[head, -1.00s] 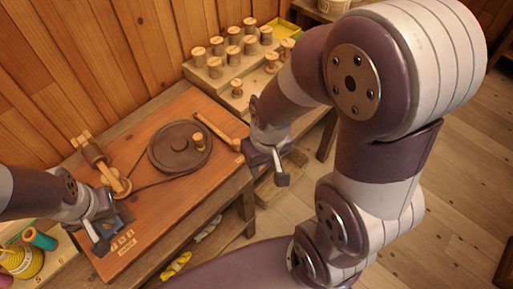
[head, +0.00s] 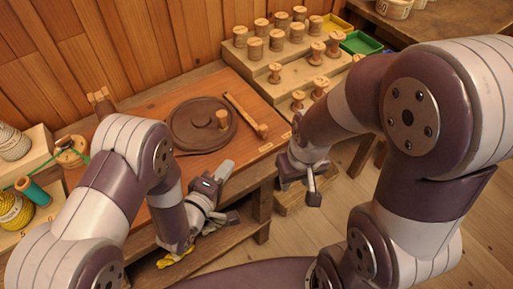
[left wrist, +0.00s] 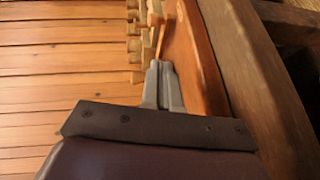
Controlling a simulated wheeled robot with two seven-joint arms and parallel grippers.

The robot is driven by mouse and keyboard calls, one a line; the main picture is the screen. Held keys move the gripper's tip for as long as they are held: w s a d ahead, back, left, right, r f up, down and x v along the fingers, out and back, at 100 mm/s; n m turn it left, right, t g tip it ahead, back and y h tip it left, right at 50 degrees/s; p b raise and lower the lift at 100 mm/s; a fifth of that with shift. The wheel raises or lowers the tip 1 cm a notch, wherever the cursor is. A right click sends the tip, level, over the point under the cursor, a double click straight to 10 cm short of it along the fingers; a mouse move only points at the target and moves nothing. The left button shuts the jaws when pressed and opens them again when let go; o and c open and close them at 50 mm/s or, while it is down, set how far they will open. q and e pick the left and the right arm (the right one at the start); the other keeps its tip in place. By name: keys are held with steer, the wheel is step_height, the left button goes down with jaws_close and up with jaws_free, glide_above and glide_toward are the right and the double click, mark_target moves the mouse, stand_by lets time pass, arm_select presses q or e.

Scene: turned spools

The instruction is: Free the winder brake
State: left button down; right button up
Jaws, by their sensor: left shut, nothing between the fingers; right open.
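The winder's dark round wheel (head: 192,132) lies flat on the brown wooden board (head: 262,153), with a small upright wooden knob (head: 222,119) on it. A light wooden bar (head: 243,113), which looks like the brake lever, lies right of the wheel, with a peg at its near end. My left gripper (head: 228,165) is shut and empty near the board's front edge, below the wheel. Its closed fingers (left wrist: 163,75) also show in the left wrist view, pointing along the board. My right gripper (head: 300,190) is open, right of and below the bar, apart from it. My left arm hides the winder's left part.
A stepped wooden rack (head: 250,65) with several spools stands behind the board at the right, near a green tray (head: 361,43) and a yellow tray (head: 337,22). Coloured thread spools (head: 32,190) stand at the left. A yellow bundle (head: 175,256) lies below the board.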

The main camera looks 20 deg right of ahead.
mark_target(261, 131)
arm_select(q)
steer(key=shift+s+d+f+n+h, duration=0.3)
steer(key=shift+s+h, duration=0.2)
steer(key=shift+s, duration=0.1)
steer(key=shift+s+r+t, duration=0.15)
steer(key=shift+s+t, duration=0.1)
steer(key=shift+t, duration=0.05)
steer(key=shift+w+d, duration=0.1)
steer(key=x, duration=1.4)
steer(key=shift+r, duration=0.1)
